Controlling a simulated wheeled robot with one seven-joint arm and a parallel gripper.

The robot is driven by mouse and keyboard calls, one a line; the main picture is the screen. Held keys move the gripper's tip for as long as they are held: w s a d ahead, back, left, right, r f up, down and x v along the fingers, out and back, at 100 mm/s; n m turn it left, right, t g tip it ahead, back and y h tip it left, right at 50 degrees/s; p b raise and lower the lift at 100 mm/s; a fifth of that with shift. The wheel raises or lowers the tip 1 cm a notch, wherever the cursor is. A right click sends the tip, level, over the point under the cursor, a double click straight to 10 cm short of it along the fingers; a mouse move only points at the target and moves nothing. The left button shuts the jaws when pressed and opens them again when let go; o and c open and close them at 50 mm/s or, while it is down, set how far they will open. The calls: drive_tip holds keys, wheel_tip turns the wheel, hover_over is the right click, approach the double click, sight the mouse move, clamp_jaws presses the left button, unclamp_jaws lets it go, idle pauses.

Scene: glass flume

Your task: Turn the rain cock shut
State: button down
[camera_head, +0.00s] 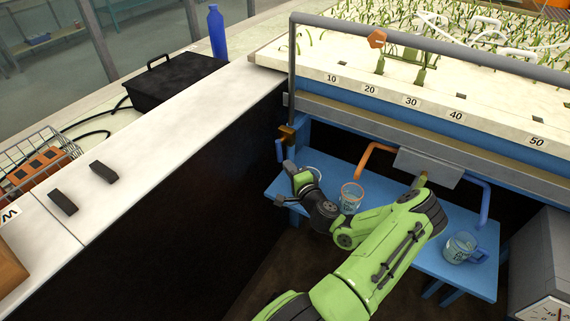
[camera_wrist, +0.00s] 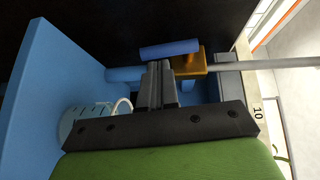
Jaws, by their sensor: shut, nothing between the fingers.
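The rain cock has a brass body (camera_head: 287,133) at the left end of the flume, below the grey pipe. Its blue lever (camera_head: 279,150) hangs down beside it. In the wrist view the brass body (camera_wrist: 189,66) is just beyond my fingertips, with the blue lever (camera_wrist: 168,48) lying across in front of them. My gripper (camera_head: 287,166) is just below the cock in the head view. In the wrist view its fingers (camera_wrist: 160,64) are together and empty, close to the lever; I cannot tell whether they touch it.
A white-topped counter (camera_head: 180,122) stands left.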

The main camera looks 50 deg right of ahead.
sight(280, 156)
drive_tip(key=shift+x, duration=1.8)
drive_tip(key=shift+w+f+b, duration=0.1)
drive_tip(key=shift+w+b, duration=0.2)
drive_tip(key=shift+w, duration=0.2)
drive_tip(key=shift+s, duration=0.1)
